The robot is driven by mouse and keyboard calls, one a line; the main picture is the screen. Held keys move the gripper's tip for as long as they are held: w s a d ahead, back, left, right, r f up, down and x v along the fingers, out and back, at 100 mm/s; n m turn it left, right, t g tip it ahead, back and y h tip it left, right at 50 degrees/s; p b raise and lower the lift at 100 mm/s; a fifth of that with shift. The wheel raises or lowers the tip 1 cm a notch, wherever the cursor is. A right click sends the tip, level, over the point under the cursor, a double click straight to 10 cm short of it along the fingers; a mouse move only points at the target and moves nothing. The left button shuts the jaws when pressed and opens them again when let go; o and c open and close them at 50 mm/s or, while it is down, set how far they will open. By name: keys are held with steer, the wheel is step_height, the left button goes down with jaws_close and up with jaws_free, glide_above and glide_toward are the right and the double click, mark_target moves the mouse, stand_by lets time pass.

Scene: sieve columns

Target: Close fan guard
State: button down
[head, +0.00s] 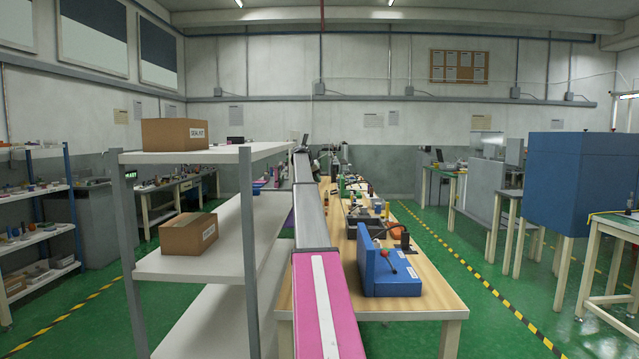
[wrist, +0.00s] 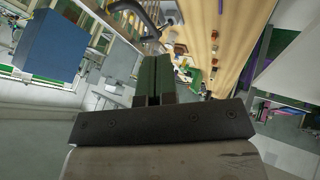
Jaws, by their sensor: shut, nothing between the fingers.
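I cannot pick out a fan guard for sure. Whether this panel is the guard I cannot tell. My gripper (wrist: 154,62) shows in the wrist view with its two dark fingers pressed together and nothing between them. It appears clear of any surface. A dark curved bar (wrist: 135,10) shows beyond the fingertips; what it belongs to is unclear.
The wooden workbench (head: 425,296) carries several small tools farther back. A grey shelf (head: 195,262) with cardboard boxes (head: 188,234) stands at the left. A large blue cabinet (head: 572,180) and tables stand at the right. Green floor between bench and cabinet is free.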

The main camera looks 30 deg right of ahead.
steer(key=x, duration=0.8)
steer(key=shift+d+f, duration=0.2)
steer(key=shift+f, duration=0.05)
steer(key=shift+d+r, duration=0.1)
